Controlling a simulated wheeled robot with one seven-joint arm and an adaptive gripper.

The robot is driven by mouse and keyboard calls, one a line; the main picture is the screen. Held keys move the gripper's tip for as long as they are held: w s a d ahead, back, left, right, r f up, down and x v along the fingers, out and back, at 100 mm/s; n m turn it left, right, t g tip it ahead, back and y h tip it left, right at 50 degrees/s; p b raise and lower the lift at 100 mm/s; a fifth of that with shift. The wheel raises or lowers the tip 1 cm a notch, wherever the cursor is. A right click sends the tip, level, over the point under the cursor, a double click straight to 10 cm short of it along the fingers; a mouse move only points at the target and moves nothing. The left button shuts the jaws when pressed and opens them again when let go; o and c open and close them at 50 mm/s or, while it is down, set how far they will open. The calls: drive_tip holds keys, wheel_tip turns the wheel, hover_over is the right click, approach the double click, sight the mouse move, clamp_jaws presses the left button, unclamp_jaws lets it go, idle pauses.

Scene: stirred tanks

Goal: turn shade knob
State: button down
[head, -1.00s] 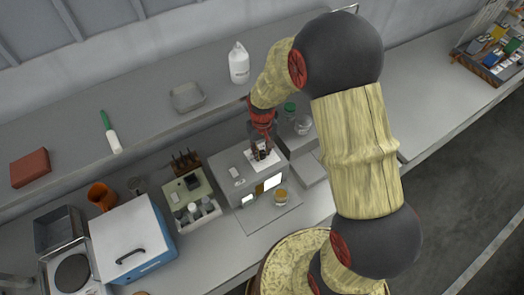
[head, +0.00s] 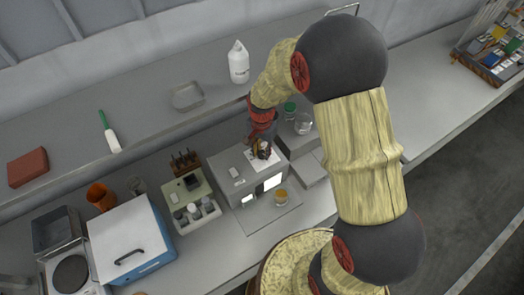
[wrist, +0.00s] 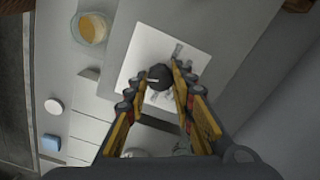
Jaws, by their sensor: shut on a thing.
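The dark round shade knob (wrist: 160,77), with a pale line on its top, sits on a white plate (wrist: 133,64) on top of a grey box (head: 222,170). My gripper (wrist: 157,72) comes down from above, its two yellow-and-dark fingers on either side of the knob and closed on it. In the head view my gripper (head: 262,149) stands over the white plate and hides most of the knob. A bright white window (head: 272,183) shows on the box's front, with a smaller bright patch to its left.
An amber-filled beaker (head: 281,196) stands in front of the box. Glassware and a green-capped bottle (head: 290,106) stand close behind and right. A shelf runs behind.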

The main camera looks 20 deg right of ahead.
drive_tip(key=shift+m, duration=1.5)
drive_tip(key=c, duration=1.5)
unclamp_jaws()
